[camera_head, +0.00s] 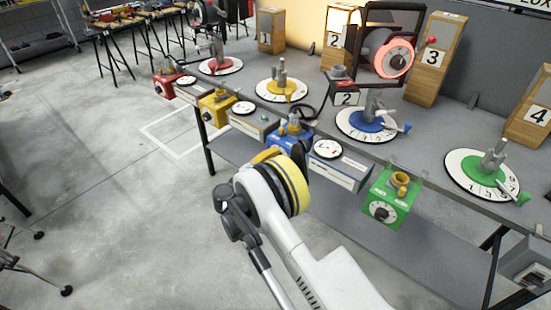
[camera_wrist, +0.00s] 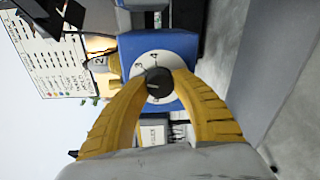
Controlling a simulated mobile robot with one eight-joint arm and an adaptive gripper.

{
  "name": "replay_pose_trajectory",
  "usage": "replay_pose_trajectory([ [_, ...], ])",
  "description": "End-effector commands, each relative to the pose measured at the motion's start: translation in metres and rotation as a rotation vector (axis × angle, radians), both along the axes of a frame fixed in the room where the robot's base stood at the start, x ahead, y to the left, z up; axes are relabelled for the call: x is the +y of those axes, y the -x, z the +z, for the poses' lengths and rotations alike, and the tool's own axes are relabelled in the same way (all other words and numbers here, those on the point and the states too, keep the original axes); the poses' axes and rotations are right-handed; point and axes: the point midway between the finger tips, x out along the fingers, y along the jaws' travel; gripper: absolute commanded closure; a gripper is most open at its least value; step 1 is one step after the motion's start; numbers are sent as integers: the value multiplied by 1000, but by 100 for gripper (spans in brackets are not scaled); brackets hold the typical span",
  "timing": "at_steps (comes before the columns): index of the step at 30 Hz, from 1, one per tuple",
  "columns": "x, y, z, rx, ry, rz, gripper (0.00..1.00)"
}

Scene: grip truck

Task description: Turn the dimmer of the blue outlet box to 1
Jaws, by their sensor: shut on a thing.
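The blue outlet box (camera_head: 289,138) hangs at the front edge of the workbench, partly hidden behind my arm in the head view. In the wrist view the blue outlet box (camera_wrist: 190,46) shows a white numbered dial (camera_wrist: 146,62) with a black dimmer knob (camera_wrist: 158,82) in its middle. My gripper (camera_wrist: 159,80) has its two yellow fingers on either side of this knob and is shut on it. The knob's pointer setting is too small to read. In the head view my gripper's fingertips are hidden behind my own wrist.
A green outlet box (camera_head: 390,196) hangs to the right, yellow (camera_head: 217,107) and red (camera_head: 166,83) ones to the left. The workbench (camera_head: 420,150) carries coloured round dials and wooden numbered boxes. A lamp with a red ring (camera_head: 389,57) stands at the back. The floor at left is open.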

Motion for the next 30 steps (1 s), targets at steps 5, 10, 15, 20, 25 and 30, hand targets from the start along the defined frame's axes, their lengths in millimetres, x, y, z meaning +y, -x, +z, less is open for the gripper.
replay_pose_trajectory([
  [5,0,0,0,102,131,-1,100],
  [10,0,0,0,202,258,-2,100],
  [15,0,0,1,300,386,-1,100],
  [20,0,-1,1,389,500,-1,100],
  [25,0,-1,1,471,604,-1,100],
  [30,0,-1,1,533,685,-1,100],
])
